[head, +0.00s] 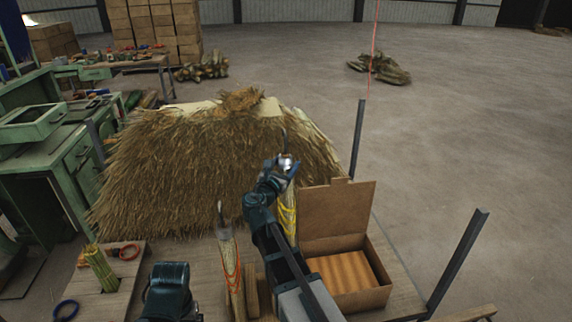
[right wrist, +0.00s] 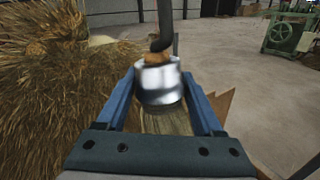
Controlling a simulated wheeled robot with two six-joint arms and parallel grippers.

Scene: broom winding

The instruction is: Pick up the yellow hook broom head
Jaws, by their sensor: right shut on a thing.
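The yellow hook broom head (head: 288,216), straw-coloured with yellow bands, stands upright beside the open box. A dark hook (head: 284,138) rises above its metal collar; the hook (right wrist: 160,40) and silver collar (right wrist: 161,84) also show in the right wrist view. My right gripper (head: 285,165) is shut on its collar, with a blue finger on each side in the right wrist view (right wrist: 162,92). My arm hides part of its lower end, so I cannot tell whether it touches the table. My left wrist shows at the bottom; its fingers do not show.
A second hook broom head with red-orange bands (head: 229,262) stands to the left. An open cardboard box (head: 338,212) is on the right. A large straw pile (head: 190,170) fills the back. Dark posts (head: 357,140) rise at the table's right side.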

